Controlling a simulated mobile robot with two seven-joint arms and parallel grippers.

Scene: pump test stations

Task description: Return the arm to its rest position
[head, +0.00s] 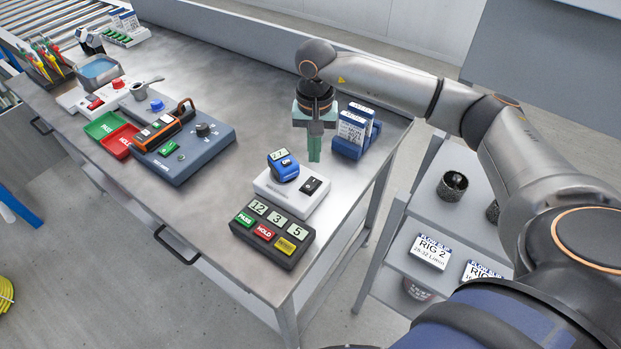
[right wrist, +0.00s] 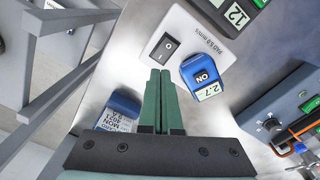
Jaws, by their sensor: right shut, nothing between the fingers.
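My right arm reaches in from the right in the head view. Its right gripper (head: 314,150) has green fingers pointing down, pressed together with nothing between them. It is above the metal table (head: 215,75), behind the white switch unit (head: 308,203) and left of the blue card holder (head: 349,139). In the right wrist view the shut green fingers (right wrist: 159,100) show near the white unit (right wrist: 185,38) and its rocker switch. A blue device (right wrist: 203,77) reading 2.7 sits on that unit. My left gripper is not in view.
A black button box (head: 272,233) stands at the table's front corner. A grey-blue test station (head: 186,150) with green and red trays is to its left. A shelf with rig labels (head: 431,249) stands right of the table. Bare tabletop lies between the stations.

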